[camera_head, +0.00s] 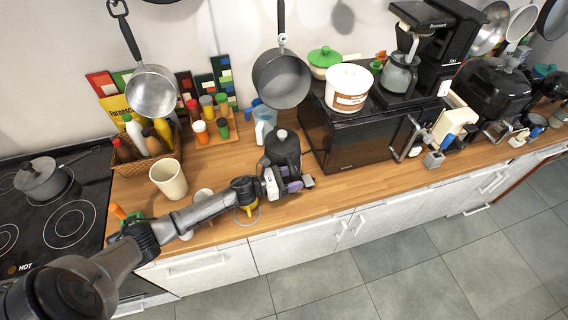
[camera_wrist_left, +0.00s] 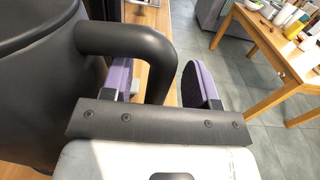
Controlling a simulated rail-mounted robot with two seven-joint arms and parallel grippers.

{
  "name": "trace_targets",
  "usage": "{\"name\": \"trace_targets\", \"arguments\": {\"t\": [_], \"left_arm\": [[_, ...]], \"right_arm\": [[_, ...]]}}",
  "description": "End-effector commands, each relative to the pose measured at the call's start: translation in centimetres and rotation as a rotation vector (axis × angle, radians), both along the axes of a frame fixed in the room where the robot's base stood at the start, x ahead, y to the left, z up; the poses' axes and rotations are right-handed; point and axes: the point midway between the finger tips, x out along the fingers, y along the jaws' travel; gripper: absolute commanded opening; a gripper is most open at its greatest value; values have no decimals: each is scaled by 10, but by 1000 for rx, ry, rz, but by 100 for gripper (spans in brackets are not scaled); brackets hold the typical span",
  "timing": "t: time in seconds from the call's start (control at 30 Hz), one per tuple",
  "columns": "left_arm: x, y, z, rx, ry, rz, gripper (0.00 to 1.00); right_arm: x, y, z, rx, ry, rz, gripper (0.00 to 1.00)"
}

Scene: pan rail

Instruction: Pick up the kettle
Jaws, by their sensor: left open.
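The dark grey kettle (camera_head: 283,147) stands on the wooden counter, just left of the black microwave. My left gripper (camera_head: 295,184) is at the kettle's near side, low over the counter's front part. In the left wrist view the kettle's dark body (camera_wrist_left: 40,75) fills the left side, and its looped handle reaches between my two purple finger pads (camera_wrist_left: 160,82). The fingers are open, with a gap between the handle and the right-hand finger. Whether the left-hand finger touches the handle is unclear. My right gripper is not in view.
The microwave (camera_head: 357,138) stands close to the kettle's right. A cream cup (camera_head: 169,180) and a bottle basket (camera_head: 143,150) are to the left, beside the black stove (camera_head: 62,220). Pans hang above, one (camera_head: 281,80) over the kettle. The counter's front edge is near my gripper.

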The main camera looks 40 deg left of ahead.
Motion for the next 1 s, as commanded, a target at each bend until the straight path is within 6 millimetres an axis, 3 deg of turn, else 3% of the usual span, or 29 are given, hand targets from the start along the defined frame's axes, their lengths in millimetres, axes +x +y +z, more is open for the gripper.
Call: {"name": "trace_targets", "arguments": {"t": [0.23, 0.8, 1.0], "left_arm": [[1, 0, 0, 0, -1, 0, 54], [1, 0, 0, 0, -1, 0, 0], [1, 0, 0, -1, 0, 0, 0]], "right_arm": [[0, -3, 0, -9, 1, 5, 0], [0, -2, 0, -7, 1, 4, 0], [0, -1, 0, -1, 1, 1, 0]]}}
